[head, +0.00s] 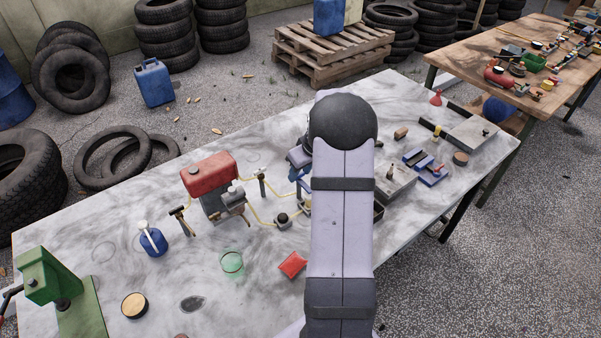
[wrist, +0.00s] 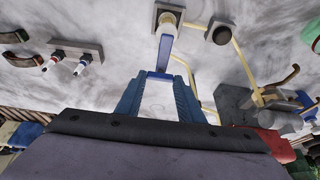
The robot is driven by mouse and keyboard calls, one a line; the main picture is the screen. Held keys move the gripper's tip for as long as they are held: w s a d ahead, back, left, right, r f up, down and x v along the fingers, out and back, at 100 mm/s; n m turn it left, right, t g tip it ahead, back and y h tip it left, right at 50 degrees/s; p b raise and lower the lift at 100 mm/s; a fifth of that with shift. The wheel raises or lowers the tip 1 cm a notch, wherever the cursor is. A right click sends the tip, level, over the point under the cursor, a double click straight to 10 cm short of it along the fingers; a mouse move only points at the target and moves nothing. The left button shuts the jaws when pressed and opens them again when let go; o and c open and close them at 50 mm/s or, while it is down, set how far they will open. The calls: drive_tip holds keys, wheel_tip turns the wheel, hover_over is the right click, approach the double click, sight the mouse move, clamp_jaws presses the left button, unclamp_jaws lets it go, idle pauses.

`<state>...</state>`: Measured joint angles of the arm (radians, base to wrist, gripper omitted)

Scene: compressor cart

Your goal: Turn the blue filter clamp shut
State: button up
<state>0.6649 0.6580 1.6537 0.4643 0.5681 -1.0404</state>
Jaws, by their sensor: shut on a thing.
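The blue filter clamp (wrist: 165,52) shows in the wrist view as a straight blue lever running down from a pale round filter fitting (wrist: 167,20) on a yellow pipe. The lever's near end lies between the blue fingertips of my gripper (wrist: 159,76), which is shut on it. The fitting itself is apart from the fingers. In the head view my arm covers most of the clamp and filter. Only some blue parts show at the arm's left edge, and I cannot tell clamp from finger there.
The red-tanked compressor (head: 208,174) stands left of my arm, with yellow pipes and a dark fitting (head: 283,218) between. A blue can (head: 152,241), green cup (head: 232,264) and red pad (head: 292,264) stand nearer. A plate with two plugs (wrist: 77,58) lies left in the wrist view.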

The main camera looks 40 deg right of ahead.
drive_tip(key=o, duration=1.1)
drive_tip(key=shift+c, duration=0.2)
drive_tip(key=shift+r, duration=0.1)
drive_tip(key=b+v, duration=0.2)
drive_tip(key=v, duration=0.5)
drive_tip(key=shift+s, duration=0.15)
drive_tip(key=s+a+f+g, duration=0.15)
drive_tip(key=s+a, duration=0.45)
drive_tip(key=a, duration=0.6)
drive_tip(key=s+a+f+g, duration=0.1)
drive_tip(key=s+a+g, duration=0.1)
drive_tip(key=s+a, duration=0.75)
drive_tip(key=s+a+f, duration=0.2)
drive_tip(key=s+a, duration=0.3)
drive_tip(key=a, duration=0.1)
drive_tip(key=shift+a+f+g, duration=0.2)
drive_tip(key=shift+a+g, duration=0.05)
drive_tip(key=shift+g, duration=0.2)
